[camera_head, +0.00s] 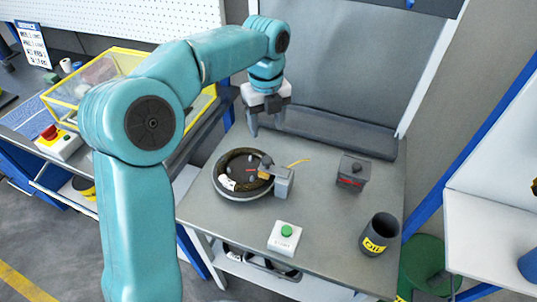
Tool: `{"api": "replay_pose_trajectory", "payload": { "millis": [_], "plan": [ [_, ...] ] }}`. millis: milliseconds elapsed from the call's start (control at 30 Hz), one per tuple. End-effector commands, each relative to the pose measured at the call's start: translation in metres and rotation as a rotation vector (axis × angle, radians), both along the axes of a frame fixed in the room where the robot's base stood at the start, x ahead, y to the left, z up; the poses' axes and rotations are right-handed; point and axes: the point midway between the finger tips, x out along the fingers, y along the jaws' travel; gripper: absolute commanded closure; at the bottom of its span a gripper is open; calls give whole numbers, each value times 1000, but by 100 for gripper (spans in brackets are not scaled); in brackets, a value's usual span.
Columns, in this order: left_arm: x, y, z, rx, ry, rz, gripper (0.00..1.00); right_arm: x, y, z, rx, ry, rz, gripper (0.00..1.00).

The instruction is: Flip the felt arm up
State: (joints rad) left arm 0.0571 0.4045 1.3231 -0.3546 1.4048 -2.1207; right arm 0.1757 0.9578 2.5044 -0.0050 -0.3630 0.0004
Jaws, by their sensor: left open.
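My left gripper (265,125) is open and points down above the back left part of the grey table (320,225). It stands behind the coil, apart from it. A dark coil (236,160) lies on a round turntable (228,197) at the table's left side. A small grey arm with a block-shaped base (284,181) stands at the coil's right edge and reaches over it; this seems to be the felt arm. A yellow strand (299,162) sticks out behind its base. My right gripper is not in view.
A white box with a green button (285,237) stands at the front of the table. A dark grey box (352,173) is at the right, and a dark cup with a yellow label (378,235) is at the front right. A yellow-framed bin (100,75) stands at the left.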

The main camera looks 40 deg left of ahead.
Motion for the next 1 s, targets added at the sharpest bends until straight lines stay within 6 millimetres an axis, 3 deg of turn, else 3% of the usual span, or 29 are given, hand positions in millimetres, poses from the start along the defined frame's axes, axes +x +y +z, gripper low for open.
{"api": "replay_pose_trajectory", "payload": {
  "millis": [300,500,900,933,1000],
  "plan": [
    [-1,-1,-76,0,5,0,43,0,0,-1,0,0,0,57],
    [1,-1,-106,0,1,1,43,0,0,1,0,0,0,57],
    [3,-1,-117,-1,-1,1,43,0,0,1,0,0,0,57],
    [3,-1,-117,-1,-1,1,46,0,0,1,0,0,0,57],
    [3,-1,-117,-1,-1,1,69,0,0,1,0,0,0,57]
  ]
}}
